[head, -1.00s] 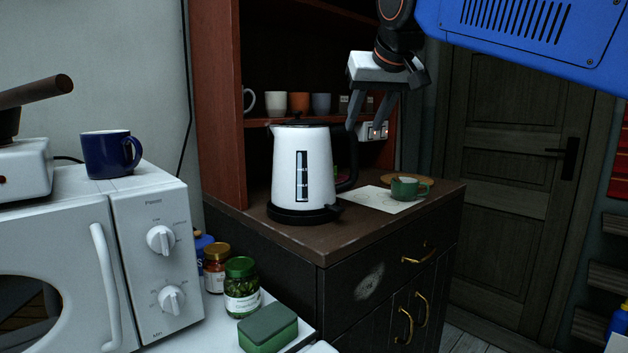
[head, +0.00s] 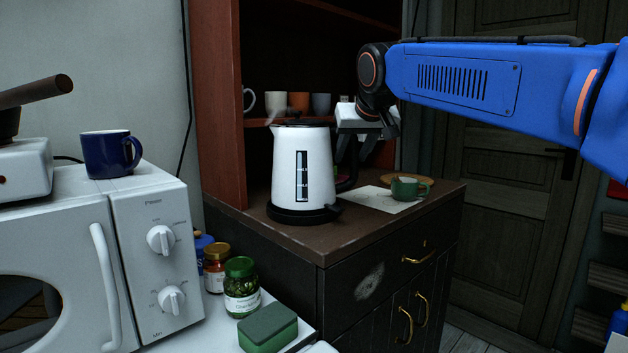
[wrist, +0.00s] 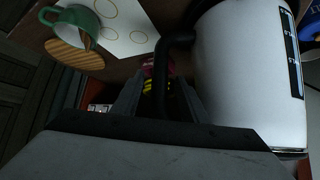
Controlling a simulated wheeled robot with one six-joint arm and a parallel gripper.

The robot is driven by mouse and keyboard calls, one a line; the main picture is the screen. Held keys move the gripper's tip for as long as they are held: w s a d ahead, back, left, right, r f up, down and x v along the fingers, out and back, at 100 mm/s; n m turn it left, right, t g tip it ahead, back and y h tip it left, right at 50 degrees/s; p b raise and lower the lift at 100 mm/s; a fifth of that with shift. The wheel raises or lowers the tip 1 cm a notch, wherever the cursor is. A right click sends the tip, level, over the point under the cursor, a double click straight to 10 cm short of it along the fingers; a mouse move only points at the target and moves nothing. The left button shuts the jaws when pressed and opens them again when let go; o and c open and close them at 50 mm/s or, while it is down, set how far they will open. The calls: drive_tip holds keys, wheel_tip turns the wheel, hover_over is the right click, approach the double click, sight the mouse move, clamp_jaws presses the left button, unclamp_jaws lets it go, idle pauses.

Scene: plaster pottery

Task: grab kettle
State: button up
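The white kettle (head: 301,170) stands upright on its black base (head: 303,214) on the dark cabinet top. Its black handle, on the right side, is largely hidden by my gripper in the head view. My gripper (head: 358,160) points down at the handle. The white kettle body (wrist: 250,75) fills the right of that view.
A green cup (head: 404,190) and a white sheet (head: 376,201) lie to the right of the kettle. Shelf cups (head: 298,102) stand behind. A microwave (head: 82,258) with a blue mug (head: 107,154), jars (head: 241,288) and a sponge (head: 268,327) are at the front left.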

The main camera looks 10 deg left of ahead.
drive_tip(key=x, duration=0.3)
clamp_jaws()
drive_tip(key=shift+r, duration=0.2)
idle(1.2)
